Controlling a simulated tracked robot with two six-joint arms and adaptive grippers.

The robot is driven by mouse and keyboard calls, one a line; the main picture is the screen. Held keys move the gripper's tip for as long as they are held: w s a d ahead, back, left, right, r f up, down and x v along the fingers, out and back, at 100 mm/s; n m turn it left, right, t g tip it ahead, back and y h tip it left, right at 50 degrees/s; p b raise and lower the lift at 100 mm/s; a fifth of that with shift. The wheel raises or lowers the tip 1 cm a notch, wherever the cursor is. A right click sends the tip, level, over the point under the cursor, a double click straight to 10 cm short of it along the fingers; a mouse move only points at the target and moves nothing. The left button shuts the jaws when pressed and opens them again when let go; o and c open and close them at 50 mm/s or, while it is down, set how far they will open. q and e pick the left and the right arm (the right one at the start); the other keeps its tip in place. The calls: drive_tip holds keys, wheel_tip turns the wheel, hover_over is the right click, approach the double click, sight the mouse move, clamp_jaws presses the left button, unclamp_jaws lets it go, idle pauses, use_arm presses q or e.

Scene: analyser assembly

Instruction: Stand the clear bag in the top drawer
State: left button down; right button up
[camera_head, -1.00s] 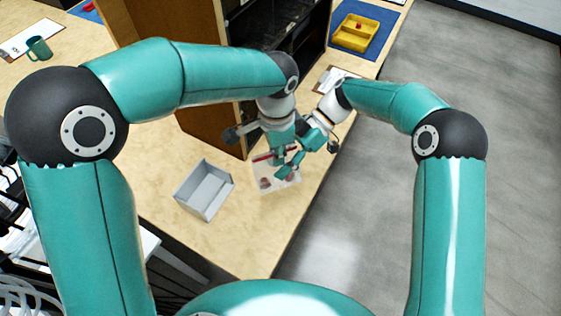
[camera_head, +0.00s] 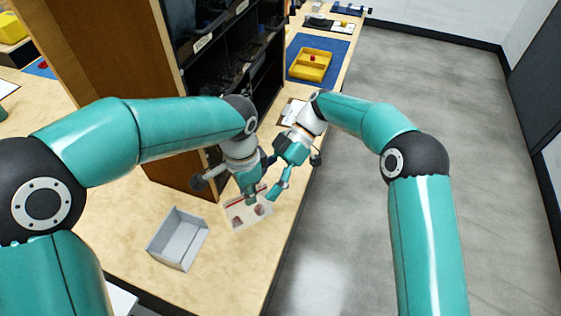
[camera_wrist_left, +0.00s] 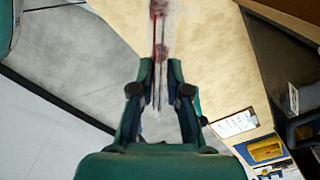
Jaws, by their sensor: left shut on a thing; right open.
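The clear bag (camera_head: 249,215), with a red strip along its top and reddish contents, hangs from my left gripper (camera_head: 251,197) over the near part of the table. In the left wrist view the bag (camera_wrist_left: 161,45) is seen nearly edge-on between the fingers of the left gripper (camera_wrist_left: 161,75), which are shut on it. My right gripper (camera_head: 273,192) is open, close beside the bag's upper right edge; I cannot tell whether it touches. A dark cabinet (camera_head: 230,52) with labelled compartments stands behind; I cannot make out which part is the top drawer.
An open light-grey box (camera_head: 165,255) stands on the table left of the bag. The cabinet's brown side panel (camera_head: 105,70) rises behind my left arm. A clipboard (camera_head: 292,113) and a yellow tray (camera_head: 300,66) on a blue mat (camera_head: 333,47) lie farther back. Floor lies right of the table.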

sight(242, 200)
drive_tip(key=v, duration=0.6)
use_arm(q)
drive_tip(key=a+r+n, duration=0.1)
drive_tip(key=s+a+r+n, duration=0.1)
drive_tip(key=a+r+n, duration=0.1)
drive_tip(key=r, duration=0.1)
drive_tip(key=shift+s, duration=0.3)
use_arm(e)
drive_tip(key=shift+w+d+r, duration=0.1)
drive_tip(key=shift+w+r, duration=0.05)
use_arm(q)
drive_tip(key=shift+s+a+r, duration=0.15)
drive_tip(key=shift+a+r, duration=0.05)
drive_tip(key=shift+r, duration=0.1)
drive_tip(key=shift+a+r+n, duration=0.1)
drive_tip(key=shift+n, duration=0.2)
drive_tip(key=shift+s, duration=0.1)
use_arm(e)
drive_tip(key=s+a+f, duration=0.1)
drive_tip(key=s+a, duration=0.1)
drive_tip(key=a, duration=0.1)
drive_tip(key=s+a+f+n, duration=0.1)
drive_tip(key=s+a+f, duration=0.1)
drive_tip(key=a, duration=0.1)
drive_tip(key=s+a+f+n+t, duration=0.1)
drive_tip(key=s+a+f, duration=0.1)
drive_tip(key=s+a, duration=0.1)
drive_tip(key=shift+a+y, duration=0.25)
drive_tip(key=shift+y, duration=0.15)
